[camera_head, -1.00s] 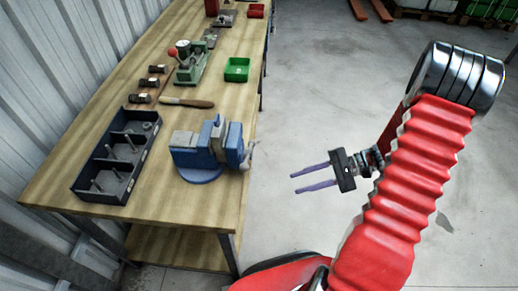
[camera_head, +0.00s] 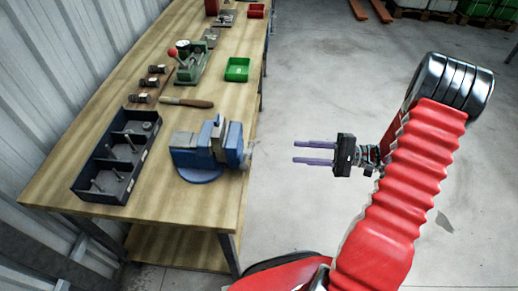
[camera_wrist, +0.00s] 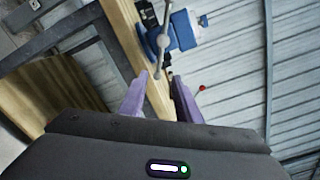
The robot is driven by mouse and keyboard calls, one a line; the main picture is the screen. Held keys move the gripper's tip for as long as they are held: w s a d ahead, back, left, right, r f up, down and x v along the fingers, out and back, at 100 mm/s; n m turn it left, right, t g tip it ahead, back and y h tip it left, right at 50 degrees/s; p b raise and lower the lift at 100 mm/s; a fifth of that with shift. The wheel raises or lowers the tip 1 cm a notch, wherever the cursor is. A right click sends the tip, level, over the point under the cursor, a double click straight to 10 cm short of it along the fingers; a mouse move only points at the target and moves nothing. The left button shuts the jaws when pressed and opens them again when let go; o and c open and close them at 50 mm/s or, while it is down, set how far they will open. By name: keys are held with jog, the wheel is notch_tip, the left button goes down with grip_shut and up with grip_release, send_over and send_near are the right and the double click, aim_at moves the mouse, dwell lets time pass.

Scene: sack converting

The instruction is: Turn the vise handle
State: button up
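The blue vise (camera_head: 208,150) sits on the wooden bench near its right edge, with grey jaws. Its handle (camera_head: 249,154) is a thin grey bar at the vise's right end, jutting past the bench edge. In the wrist view the handle (camera_wrist: 157,54) is a bar with a round hub, ahead of the fingers, and the blue vise (camera_wrist: 183,30) is behind it. My gripper (camera_head: 294,152) is open, with two purple fingers pointing left at the handle, clear of it to the right. In the wrist view my gripper (camera_wrist: 160,82) has nothing between its fingers.
The bench (camera_head: 215,205) also bears a black divided tray (camera_head: 112,185), a green press with a red knob (camera_head: 190,66), a green bin (camera_head: 237,69), a wood-handled tool (camera_head: 187,103) and several hammers. The concrete floor right of the bench is open.

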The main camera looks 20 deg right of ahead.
aim_at(248, 154)
jog(key=x, duration=1.3)
jog(key=shift+a, duration=0.35)
jog(key=shift+w, duration=0.1)
jog(key=shift+c, duration=0.2)
grip_shut()
